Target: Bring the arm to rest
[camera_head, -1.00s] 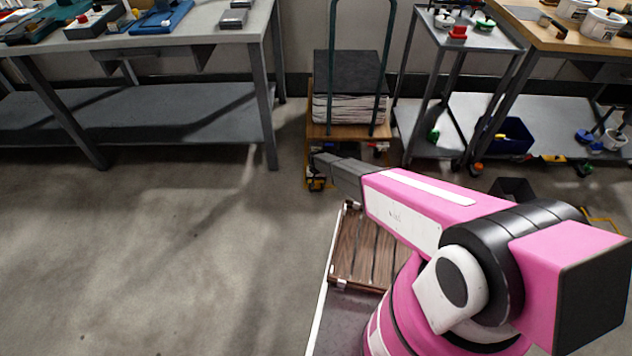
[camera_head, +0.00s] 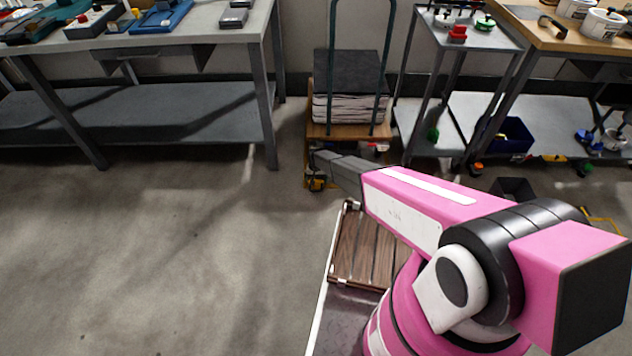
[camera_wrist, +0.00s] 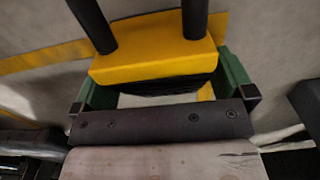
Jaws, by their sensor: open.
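My pink arm reaches forward from the right in the head view and ends in a dark grey wrist section. My gripper (camera_head: 316,182) is small and partly hidden at the far end of that wrist, just in front of the trolley (camera_head: 320,130). It is open, and I see nothing held in it. The wrist view shows a yellow block (camera_wrist: 155,62) with two dark posts, green side pieces and a dark bolted bar close to the camera; I cannot tell for sure what each part belongs to.
The trolley carries a dark-topped stack (camera_head: 347,100). A grey workbench (camera_head: 190,38) stands at left, a small metal table (camera_head: 470,38) and a wood-topped bench (camera_head: 560,35) at right. A blue bin (camera_head: 512,143) is on a low shelf. A slatted wooden panel (camera_head: 362,250) lies beside my base. Left floor is clear.

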